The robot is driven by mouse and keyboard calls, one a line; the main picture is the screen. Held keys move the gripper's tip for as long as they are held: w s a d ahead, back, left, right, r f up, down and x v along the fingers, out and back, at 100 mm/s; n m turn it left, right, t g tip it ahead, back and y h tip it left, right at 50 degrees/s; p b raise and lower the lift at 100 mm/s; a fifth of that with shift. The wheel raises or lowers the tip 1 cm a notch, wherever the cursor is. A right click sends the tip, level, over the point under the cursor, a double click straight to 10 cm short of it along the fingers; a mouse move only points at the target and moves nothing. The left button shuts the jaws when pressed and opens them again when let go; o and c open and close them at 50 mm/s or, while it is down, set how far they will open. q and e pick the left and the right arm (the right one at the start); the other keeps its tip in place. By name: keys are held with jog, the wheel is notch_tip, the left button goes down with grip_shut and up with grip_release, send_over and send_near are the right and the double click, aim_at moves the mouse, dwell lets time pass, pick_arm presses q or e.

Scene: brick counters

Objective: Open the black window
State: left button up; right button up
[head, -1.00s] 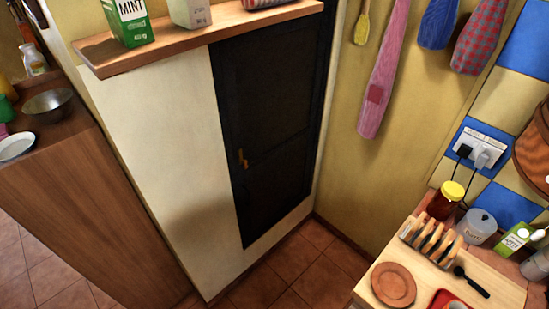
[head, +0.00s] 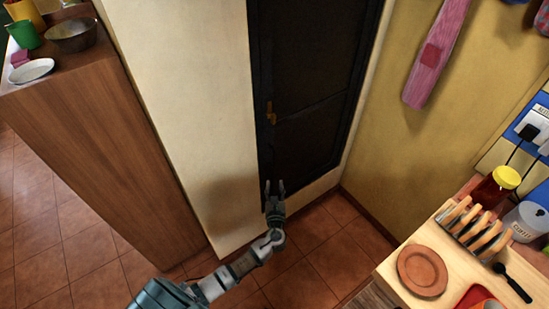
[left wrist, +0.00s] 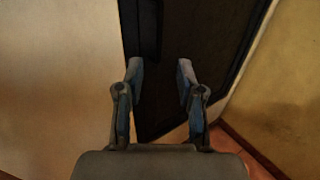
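The black window (head: 305,75) is a tall dark panel set in the pale wall, with a small brass handle (head: 270,113) on its left side. It looks shut. In the left wrist view, the window's dark panel (left wrist: 205,40) fills the upper middle. My left gripper (head: 274,188) is in front of the window's bottom part, below the handle and apart from it. Its two fingers are spread and empty, which also shows in the left wrist view (left wrist: 160,75). My right gripper is not in view.
A wooden cabinet (head: 95,140) stands at the left with a bowl (head: 72,35) and a plate (head: 31,70) on top. A counter at the right holds a brown plate (head: 422,271), a toast rack (head: 470,228) and a yellow-lidded jar (head: 495,188). Tiled floor (head: 315,245) lies between.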

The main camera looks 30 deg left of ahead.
aim_at(274, 158)
pick_arm(q)
jog(key=b+x, duration=0.1)
jog(key=x, duration=0.6)
jog(key=b+x, duration=0.1)
jog(key=x, duration=0.6)
jog(key=shift+w+a+f+b, duration=0.15)
jog(key=shift+f+b, duration=0.05)
jog(key=shift+b, duration=0.2)
jog(key=shift+w+a+r, duration=0.1)
jog(key=shift+w+a, duration=0.2)
jog(key=shift+w, duration=0.15)
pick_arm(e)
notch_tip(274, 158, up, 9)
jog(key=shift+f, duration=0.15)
pick_arm(q)
grip_shut()
